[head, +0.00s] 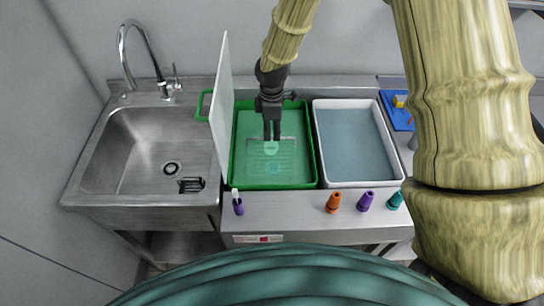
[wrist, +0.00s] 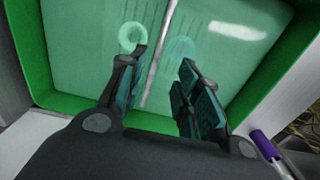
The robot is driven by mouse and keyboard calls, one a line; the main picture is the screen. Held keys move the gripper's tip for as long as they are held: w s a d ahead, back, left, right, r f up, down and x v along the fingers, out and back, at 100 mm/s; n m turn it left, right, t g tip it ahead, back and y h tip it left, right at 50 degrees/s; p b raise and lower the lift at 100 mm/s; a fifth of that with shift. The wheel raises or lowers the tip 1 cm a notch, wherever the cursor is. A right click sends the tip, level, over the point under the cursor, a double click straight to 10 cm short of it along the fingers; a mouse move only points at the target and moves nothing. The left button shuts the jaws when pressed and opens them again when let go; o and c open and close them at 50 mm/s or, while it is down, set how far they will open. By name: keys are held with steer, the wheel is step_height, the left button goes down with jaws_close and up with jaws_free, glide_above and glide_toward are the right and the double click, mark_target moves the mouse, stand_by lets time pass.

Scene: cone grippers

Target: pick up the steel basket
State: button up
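The green tub (head: 315,150) holds a pale green, see-through surface. Within it a thin steel bar (head: 290,138) and faint wire lines show, which look like part of the steel basket; its full outline is hard to make out. In the wrist view the steel bar (wrist: 158,50) runs between the fingers' lines of sight. My gripper (head: 272,139) points down over the middle of the tub, close to the bar. Its two fingers (wrist: 163,85) are apart, with nothing visibly held between them. A pale teal ring (wrist: 132,37) shows beyond the left fingertip.
A white upright panel (head: 222,105) stands at the tub's left, beside the sink (head: 135,150). A grey-white tub (head: 355,140) lies to the right. Purple (head: 366,201), orange (head: 333,202) and teal (head: 396,200) cones and a purple bottle (head: 238,205) stand along the front edge.

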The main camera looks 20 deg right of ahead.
mark_target(272, 138)
step_height(272, 138, down, 3)
steer(key=shift+w+f+p, duration=0.1)
steer(key=shift+w+p, duration=0.05)
steer(key=shift+p, duration=0.9)
steer(key=f, duration=0.1)
steer(key=w+f, duration=0.1)
steer(key=shift+f+p, duration=0.3)
steer(key=shift+f, duration=0.05)
steer(key=shift+s+r, duration=0.25)
steer(key=shift+s, duration=0.15)
steer(key=shift+c, duration=0.6)
steer(key=shift+w+f, duration=0.1)
steer(key=shift+w, duration=0.1)
jaws_close()
